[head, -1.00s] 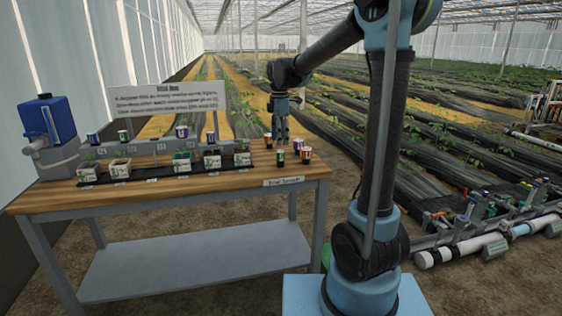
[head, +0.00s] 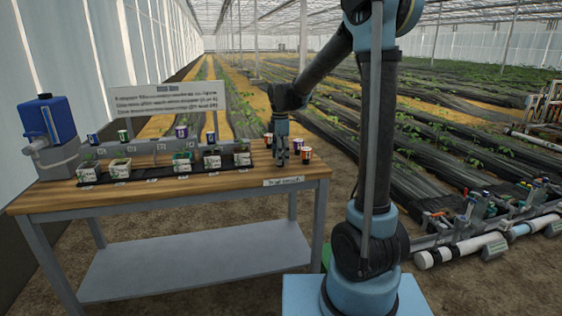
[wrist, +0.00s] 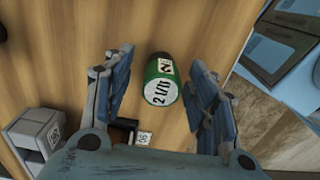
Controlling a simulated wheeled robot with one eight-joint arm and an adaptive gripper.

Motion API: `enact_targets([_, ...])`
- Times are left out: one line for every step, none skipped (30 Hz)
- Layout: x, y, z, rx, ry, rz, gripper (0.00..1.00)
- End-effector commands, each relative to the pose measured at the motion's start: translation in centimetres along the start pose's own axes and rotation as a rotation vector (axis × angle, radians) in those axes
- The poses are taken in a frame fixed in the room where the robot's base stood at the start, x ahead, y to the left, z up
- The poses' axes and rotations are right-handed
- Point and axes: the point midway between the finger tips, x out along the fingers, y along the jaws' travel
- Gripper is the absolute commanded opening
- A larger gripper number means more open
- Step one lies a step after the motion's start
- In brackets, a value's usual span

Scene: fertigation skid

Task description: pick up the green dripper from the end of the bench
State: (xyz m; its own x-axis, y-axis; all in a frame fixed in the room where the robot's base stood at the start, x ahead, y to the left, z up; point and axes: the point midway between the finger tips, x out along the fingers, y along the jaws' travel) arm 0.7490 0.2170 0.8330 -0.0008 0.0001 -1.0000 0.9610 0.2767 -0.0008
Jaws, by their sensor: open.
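The green dripper (wrist: 161,83) stands on the wooden bench top in the wrist view, with a white label and a pale top face marked "2 l/h". My gripper (wrist: 163,72) is open, with one finger on each side of the dripper and a visible gap on both sides. In the head view my gripper (head: 281,160) points straight down at the right end of the bench (head: 230,188). The dripper is mostly hidden behind the fingers there.
Orange and dark drippers stand close by, one (head: 305,154) right of my gripper and one (head: 268,140) behind it. A black tray (head: 135,179) with several potted seedlings lies to the left. A blue-tanked unit (head: 47,120) stands at the far left end.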

Motion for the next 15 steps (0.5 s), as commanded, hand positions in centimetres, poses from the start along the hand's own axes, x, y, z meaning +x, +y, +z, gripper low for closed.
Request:
enact_targets([-0.01,0.00,0.00,0.000,0.000,0.000,0.53])
enact_targets([-0.01,0.00,-0.01,0.000,0.000,0.000,0.53])
enact_targets([-0.02,0.00,-0.01,0.000,0.000,0.000,0.43])
enact_targets([-0.02,0.00,-0.01,0.000,0.000,0.000,0.37])
enact_targets([-0.02,0.00,-0.01,0.000,0.000,0.000,0.30])
enact_targets([-0.02,0.00,-0.01,0.000,0.000,0.000,0.21])
enact_targets([-0.02,0.00,-0.01,0.000,0.000,0.000,0.14])
enact_targets([-0.02,0.00,-0.01,0.000,0.000,0.000,0.12])
enact_targets([-0.03,0.00,-0.01,0.000,0.000,0.000,0.12])
enact_targets([-0.03,0.00,-0.01,0.000,0.000,0.000,0.12])
enact_targets([-0.03,0.00,-0.01,0.000,0.000,0.000,0.12])
enact_targets([-0.03,0.00,-0.01,0.000,0.000,0.000,0.12])
enact_targets([-0.03,0.00,-0.01,0.000,0.000,0.000,0.12])
enact_targets([-0.03,0.00,-0.01,0.000,0.000,0.000,0.12])
enact_targets([-0.03,0.00,-0.01,0.000,0.000,0.000,0.12])
